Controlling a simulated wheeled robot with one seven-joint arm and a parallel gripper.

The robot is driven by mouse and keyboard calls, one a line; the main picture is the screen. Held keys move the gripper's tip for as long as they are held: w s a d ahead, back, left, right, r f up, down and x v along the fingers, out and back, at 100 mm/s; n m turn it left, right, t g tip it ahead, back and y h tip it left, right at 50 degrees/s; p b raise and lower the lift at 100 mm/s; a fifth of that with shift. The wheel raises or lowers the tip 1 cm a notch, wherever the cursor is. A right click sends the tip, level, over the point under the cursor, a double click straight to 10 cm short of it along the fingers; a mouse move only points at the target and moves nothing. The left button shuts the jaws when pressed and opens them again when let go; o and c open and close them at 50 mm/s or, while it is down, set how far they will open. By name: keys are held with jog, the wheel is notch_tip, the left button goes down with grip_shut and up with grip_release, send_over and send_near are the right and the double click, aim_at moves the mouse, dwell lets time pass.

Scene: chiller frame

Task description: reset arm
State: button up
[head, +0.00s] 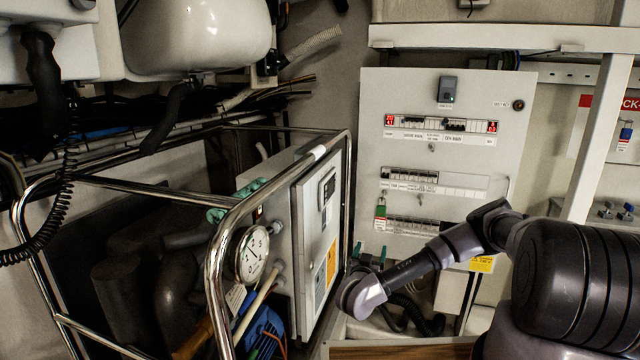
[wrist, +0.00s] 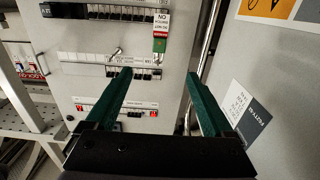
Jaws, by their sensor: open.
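My arm reaches in from the right in the head view, and my gripper (head: 370,251) is in front of the lower left of the grey breaker panel (head: 440,100). In the wrist view my gripper (wrist: 159,76) has its two green fingers spread apart with nothing between them. The panel shows upside down there, with a green padlock (wrist: 159,47) and a red and white tag beyond the fingertips. The padlock also shows in the head view (head: 380,211), at the left end of the lowest breaker row.
A chrome tube frame (head: 216,270) with a round gauge (head: 252,254) and a grey control box (head: 318,235) stands close to the left of my gripper. A white post (head: 600,140) stands at the right. A white tank (head: 195,35) hangs upper left.

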jog(key=w+d+r+n+g+y, duration=0.15)
jog(key=w+r+y, duration=0.6)
jog(key=r, duration=0.75)
jog(key=s+d+r+n+g, duration=0.2)
jog(key=s+r+g, duration=0.1)
jog(key=r, duration=1.2)
jog(key=s+d+r+m+g+h, duration=0.1)
jog(key=s+d+r+g, duration=0.1)
jog(key=s+r, duration=0.55)
jog(key=s+d+r+m+g, duration=0.15)
jog(key=s+r, duration=0.35)
jog(key=s, duration=0.5)
jog(key=s+r+g, duration=0.1)
jog(key=s, duration=0.8)
jog(key=s+d+r+m+g+y, duration=0.1)
jog(key=s+r, duration=0.1)
jog(key=s, duration=0.7)
jog(key=shift+s+d+r+m, duration=0.15)
jog(key=shift+s+d+m, duration=0.05)
jog(key=shift+d+m, duration=0.1)
